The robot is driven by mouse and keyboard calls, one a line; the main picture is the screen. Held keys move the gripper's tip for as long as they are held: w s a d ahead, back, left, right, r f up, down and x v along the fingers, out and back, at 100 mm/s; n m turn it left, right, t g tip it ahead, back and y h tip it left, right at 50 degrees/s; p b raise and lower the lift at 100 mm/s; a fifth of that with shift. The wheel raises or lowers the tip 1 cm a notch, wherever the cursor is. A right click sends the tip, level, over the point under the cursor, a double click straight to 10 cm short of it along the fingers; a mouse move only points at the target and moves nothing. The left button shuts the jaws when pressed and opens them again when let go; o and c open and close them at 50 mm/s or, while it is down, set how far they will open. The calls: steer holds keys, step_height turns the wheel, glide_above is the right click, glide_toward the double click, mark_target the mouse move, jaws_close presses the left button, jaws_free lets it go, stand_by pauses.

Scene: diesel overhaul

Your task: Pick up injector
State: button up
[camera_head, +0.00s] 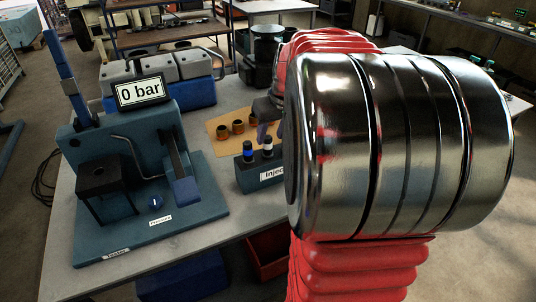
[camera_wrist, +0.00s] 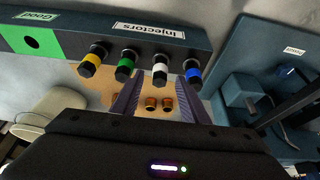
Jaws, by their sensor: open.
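A dark blue holder labelled "Injectors" (camera_wrist: 190,38) carries a row of black injectors with coloured bands: yellow (camera_wrist: 90,62), green (camera_wrist: 125,64), white (camera_wrist: 160,70) and blue (camera_wrist: 193,73). In the head view, the holder (camera_head: 262,181) stands on the bench with the blue (camera_head: 248,153) and white (camera_head: 268,149) injectors showing upright; my arm hides the others. My gripper (camera_wrist: 160,88) is open with two purple fingers. In the wrist view, the white injector shows between the fingertips, apparently untouched. A purple finger also shows just behind the white injector in the head view.
The blue tester (camera_head: 150,195) with a "0 bar" display (camera_head: 140,92) stands left of the holder. The holder's green "Good" section (camera_wrist: 32,42) has an empty hole.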

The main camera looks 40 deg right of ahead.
mark_target(269, 138)
steer(key=shift+x, duration=2.6)
steer(key=shift+w+r, duration=0.1)
steer(key=shift+w, duration=0.05)
steer(key=shift+d, duration=0.1)
steer(key=shift+c, duration=0.6)
jaws_close()
